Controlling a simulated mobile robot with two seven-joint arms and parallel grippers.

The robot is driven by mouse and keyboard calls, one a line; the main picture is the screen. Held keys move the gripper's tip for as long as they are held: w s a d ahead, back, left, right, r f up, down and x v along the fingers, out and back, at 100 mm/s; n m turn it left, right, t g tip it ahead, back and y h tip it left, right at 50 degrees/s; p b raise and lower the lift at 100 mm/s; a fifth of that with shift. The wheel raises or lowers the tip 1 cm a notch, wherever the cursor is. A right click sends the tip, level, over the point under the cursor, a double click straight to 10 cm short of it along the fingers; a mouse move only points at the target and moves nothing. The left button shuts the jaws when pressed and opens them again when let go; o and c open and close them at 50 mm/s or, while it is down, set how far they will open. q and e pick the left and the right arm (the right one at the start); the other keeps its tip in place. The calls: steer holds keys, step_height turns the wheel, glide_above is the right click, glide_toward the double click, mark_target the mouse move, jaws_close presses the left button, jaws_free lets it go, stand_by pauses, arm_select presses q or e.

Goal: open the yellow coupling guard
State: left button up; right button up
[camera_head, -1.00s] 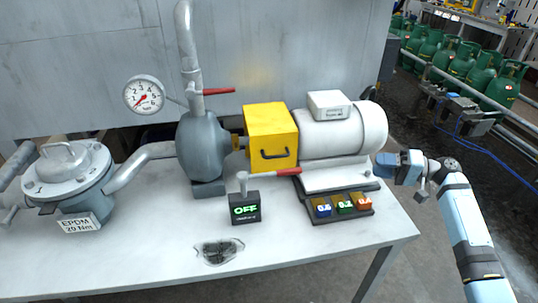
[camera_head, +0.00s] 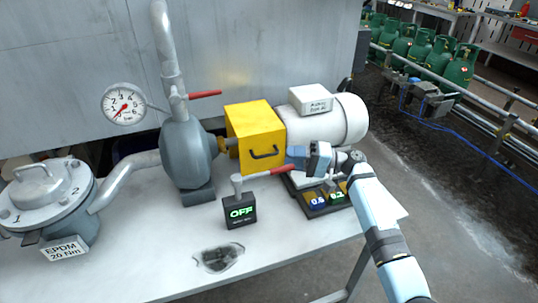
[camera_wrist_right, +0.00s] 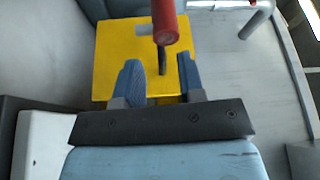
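The yellow coupling guard (camera_head: 250,122) is a closed box between the grey pump and the white motor. Its black bar handle (camera_head: 265,155) is on the front face. My right gripper (camera_head: 290,156) is just right of the handle, in front of the motor side. In the right wrist view, the blue fingers (camera_wrist_right: 158,78) are apart, and the yellow guard (camera_wrist_right: 112,55) fills the background. The black handle (camera_wrist_right: 162,62) appears between the fingers, partly hidden behind a red lever; contact cannot be told. My left gripper is not in view.
The pump (camera_head: 188,155) is to the left, the motor (camera_head: 330,120) to the right. Blue and green blocks sit in a black tray (camera_head: 335,206) under my arm.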

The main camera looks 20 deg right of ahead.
mark_target(269, 155)
steer(key=x, duration=0.6)
steer(key=shift+w+a, duration=0.1)
steer(key=shift+a, duration=0.15)
jaws_close()
